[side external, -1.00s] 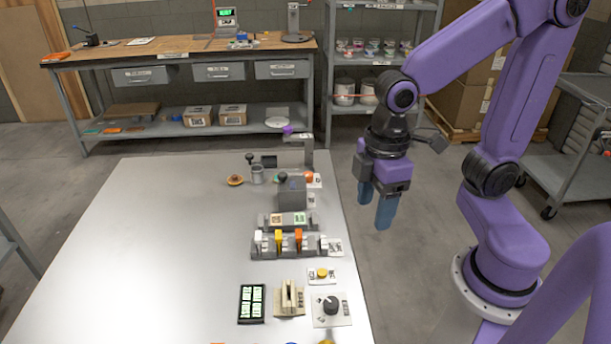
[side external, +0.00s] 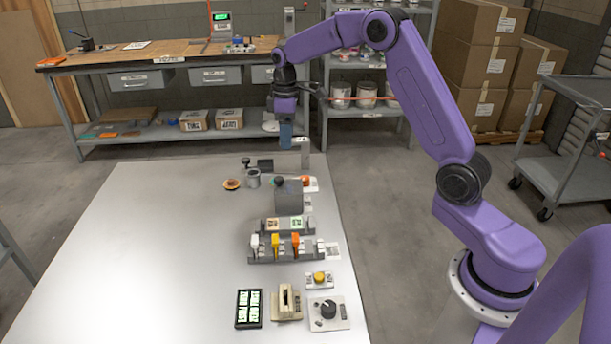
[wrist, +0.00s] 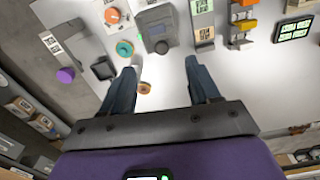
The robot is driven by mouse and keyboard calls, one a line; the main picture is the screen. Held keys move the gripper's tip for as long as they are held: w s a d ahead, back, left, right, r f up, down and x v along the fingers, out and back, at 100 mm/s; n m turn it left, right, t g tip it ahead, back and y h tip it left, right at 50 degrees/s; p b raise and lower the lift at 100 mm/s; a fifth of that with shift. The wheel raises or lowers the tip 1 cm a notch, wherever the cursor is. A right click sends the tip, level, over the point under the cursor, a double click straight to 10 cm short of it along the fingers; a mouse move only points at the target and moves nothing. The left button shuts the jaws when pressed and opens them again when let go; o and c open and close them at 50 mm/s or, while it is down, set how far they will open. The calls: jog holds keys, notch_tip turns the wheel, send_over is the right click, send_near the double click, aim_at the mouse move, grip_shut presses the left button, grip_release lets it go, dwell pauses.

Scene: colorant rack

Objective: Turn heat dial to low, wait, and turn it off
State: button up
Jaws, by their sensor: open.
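A black round dial (side external: 328,309) sits on a white plate at the near right corner of the metal table. It looks like the heat dial, but its markings are too small to read, so its setting cannot be told. My gripper (side external: 286,141) is above the far end of the table, well away from that dial, with its fingers pointing down. In the wrist view my gripper (wrist: 162,67) has its two blue-grey fingers wide apart with nothing between them. The black dial cannot be made out in the wrist view.
A grey box (side external: 288,196), a rack with white, yellow and orange levers (side external: 295,244), a yellow button (side external: 319,277), a beige switch block (side external: 287,303) and a lit panel (side external: 249,309) line the table's right side. The table's left side (side external: 130,260) is clear.

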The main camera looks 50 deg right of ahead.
jog(key=m, duration=0.1)
send_over(305, 178)
notch_tip(305, 178, down, 3)
notch_tip(305, 178, down, 18)
jog(key=shift+d+r, duration=0.1)
jog(key=shift+r, duration=0.05)
jog(key=c, duration=1)
